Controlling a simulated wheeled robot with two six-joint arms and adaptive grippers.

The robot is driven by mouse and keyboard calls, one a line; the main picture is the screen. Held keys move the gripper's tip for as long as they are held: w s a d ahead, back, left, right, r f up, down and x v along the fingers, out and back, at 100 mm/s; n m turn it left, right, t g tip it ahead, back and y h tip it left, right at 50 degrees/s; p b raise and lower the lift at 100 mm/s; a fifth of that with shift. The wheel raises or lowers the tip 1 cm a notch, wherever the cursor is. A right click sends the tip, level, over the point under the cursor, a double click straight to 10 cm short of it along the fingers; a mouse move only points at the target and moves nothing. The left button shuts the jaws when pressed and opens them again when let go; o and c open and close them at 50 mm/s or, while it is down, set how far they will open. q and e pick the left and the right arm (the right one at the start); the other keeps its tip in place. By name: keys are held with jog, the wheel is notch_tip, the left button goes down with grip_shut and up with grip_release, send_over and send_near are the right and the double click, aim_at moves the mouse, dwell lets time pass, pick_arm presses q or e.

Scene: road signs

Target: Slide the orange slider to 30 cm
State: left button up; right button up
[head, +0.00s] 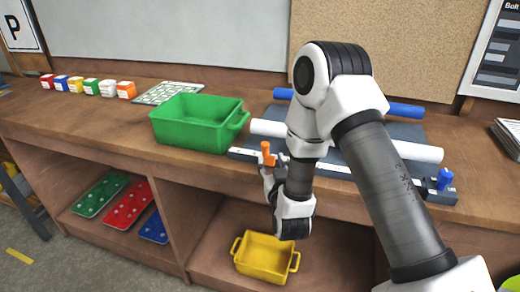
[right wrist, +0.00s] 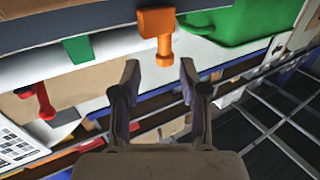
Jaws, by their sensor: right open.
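The orange slider (head: 268,154) stands near the left end of a dark rail (head: 240,154) on the workbench. In the right wrist view the orange slider (right wrist: 157,24) shows a broad block and a thinner stem. My right gripper (head: 273,172) is at the slider, in front of the rail. In the right wrist view my right gripper (right wrist: 160,70) is open, with one finger on each side of the stem's end; I see no clear contact. My arm hides the middle of the rail, and any scale marks are too small to read. My left gripper is out of view.
A green bin (head: 190,127) stands behind the rail's left end. A blue knob (head: 445,178) is at the rail's right end. White and blue rolls (head: 415,152) lie behind the rail. A yellow bin (head: 264,256) sits on the shelf below. Small coloured boxes (head: 92,86) stand at the back left.

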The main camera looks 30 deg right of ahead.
aim_at(266, 151)
jog(key=x, duration=0.2)
jog(key=p+x, duration=0.1)
jog(key=x, duration=0.1)
jog(key=a+x, duration=0.1)
jog(key=x, duration=0.1)
jog(key=shift+w+d+p, duration=0.15)
jog(key=shift+w+p, duration=0.2)
jog(key=shift+w+d, duration=0.1)
jog(key=shift+d, duration=0.05)
jog(key=shift+d+f, duration=0.1)
grip_shut()
